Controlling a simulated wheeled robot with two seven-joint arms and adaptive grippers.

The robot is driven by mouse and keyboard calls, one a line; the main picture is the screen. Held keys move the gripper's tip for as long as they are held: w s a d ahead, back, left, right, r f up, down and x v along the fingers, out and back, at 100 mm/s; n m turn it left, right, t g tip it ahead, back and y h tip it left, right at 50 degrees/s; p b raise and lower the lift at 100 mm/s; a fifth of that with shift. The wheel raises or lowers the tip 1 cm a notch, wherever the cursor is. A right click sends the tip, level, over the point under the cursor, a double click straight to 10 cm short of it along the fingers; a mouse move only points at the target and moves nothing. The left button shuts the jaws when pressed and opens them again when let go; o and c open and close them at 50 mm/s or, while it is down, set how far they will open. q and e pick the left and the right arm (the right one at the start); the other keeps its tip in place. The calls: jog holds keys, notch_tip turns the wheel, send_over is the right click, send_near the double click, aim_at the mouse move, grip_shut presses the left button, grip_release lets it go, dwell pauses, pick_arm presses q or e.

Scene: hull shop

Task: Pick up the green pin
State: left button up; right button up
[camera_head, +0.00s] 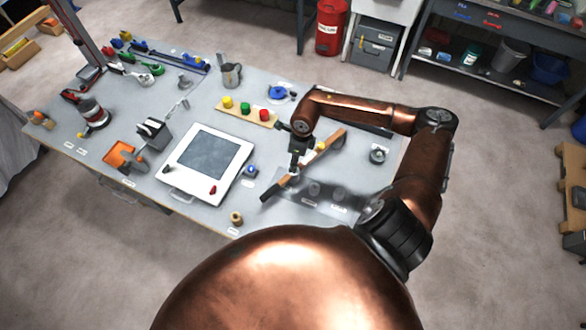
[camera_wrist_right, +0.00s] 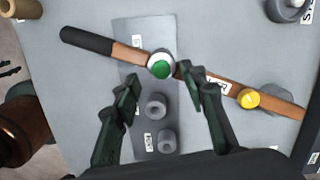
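A green-topped pin (camera_wrist_right: 160,66) with a pale rim shows in the right wrist view, upright, overlapping the brown bar (camera_wrist_right: 130,54) with the black handle. My right gripper (camera_wrist_right: 158,80) is open above it, with the green top between and just beyond the fingertips. No contact shows. In the head view my right gripper (camera_head: 296,170) hangs over the bar (camera_head: 285,184) and mostly hides this pin. Another green-topped piece (camera_head: 245,108) stands between a yellow and a red one on a wooden board (camera_head: 262,120). My left gripper is out of view.
Two grey cylinders (camera_wrist_right: 154,105) (camera_wrist_right: 167,140) stand on the dark grey strip (camera_wrist_right: 132,32) beside the pin. A yellow-topped piece (camera_wrist_right: 249,98) is at the bar's other part. A white framed panel (camera_head: 236,150) lies left of the gripper. Tools crowd the bench's far left.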

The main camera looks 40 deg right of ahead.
notch_tip(320, 180, down, 4)
jog(key=shift+d+r+p, duration=0.1)
jog(key=shift+p, duration=0.35)
jog(key=shift+f, duration=0.45)
jog(key=c, duration=0.4)
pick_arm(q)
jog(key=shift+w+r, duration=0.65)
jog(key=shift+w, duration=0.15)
pick_arm(e)
grip_shut()
